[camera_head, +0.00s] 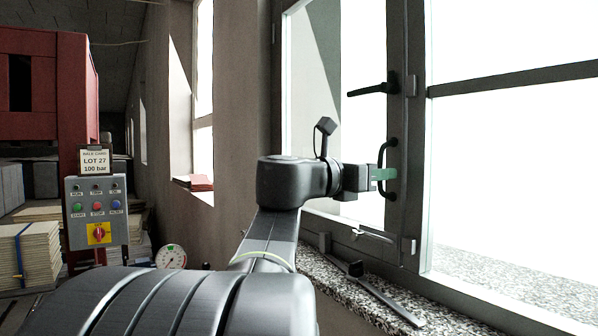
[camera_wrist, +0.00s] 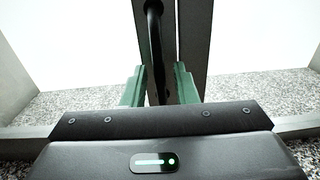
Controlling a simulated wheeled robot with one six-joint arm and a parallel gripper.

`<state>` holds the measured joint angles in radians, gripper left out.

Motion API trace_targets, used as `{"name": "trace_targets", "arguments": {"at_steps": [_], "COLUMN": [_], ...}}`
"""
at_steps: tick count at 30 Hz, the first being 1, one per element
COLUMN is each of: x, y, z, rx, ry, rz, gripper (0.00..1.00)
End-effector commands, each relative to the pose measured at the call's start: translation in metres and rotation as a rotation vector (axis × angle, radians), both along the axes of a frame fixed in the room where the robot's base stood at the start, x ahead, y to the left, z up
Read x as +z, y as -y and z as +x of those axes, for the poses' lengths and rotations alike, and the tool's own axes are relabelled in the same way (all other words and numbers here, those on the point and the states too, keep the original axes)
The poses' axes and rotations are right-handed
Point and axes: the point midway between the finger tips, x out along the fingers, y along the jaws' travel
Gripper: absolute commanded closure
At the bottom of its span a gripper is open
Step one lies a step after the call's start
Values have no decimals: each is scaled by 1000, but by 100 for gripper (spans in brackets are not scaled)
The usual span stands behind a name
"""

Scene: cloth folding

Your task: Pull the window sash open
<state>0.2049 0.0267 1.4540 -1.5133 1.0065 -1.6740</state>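The grey-framed window sash (camera_head: 398,130) stands at the right of the head view; I cannot tell if it is slightly ajar. A black lever handle (camera_head: 372,89) on its stile lies about horizontal. Below it is a black bow-shaped pull handle (camera_head: 391,153). My gripper (camera_head: 384,174), with green fingers, is at this pull handle. In the wrist view the handle's bar (camera_wrist: 154,45) runs between the two fingers (camera_wrist: 160,86), with visible gaps at the sides, so the gripper looks open around it. The sash stile (camera_wrist: 193,40) is behind.
A speckled stone sill (camera_head: 345,285) runs below the window, with a dark metal stay bar (camera_head: 386,297) lying across it. A small latch (camera_head: 371,235) sits at the sash's bottom. At left are a control box (camera_head: 96,212), a red machine frame (camera_head: 75,95) and stacked sheets (camera_head: 40,250).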

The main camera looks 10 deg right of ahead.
Motion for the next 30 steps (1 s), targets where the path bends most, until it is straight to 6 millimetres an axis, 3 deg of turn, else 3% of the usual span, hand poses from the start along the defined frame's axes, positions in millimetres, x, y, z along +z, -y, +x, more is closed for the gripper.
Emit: {"name": "trace_targets", "arguments": {"at_steps": [12, 17, 30], "x": [0, 0, 1], "y": [7, 7, 2], "z": [3, 3, 3], "rx": [0, 0, -24], "ry": [1, 1, 0], "rz": [0, 0, 2], "gripper": [74, 100, 100]}}
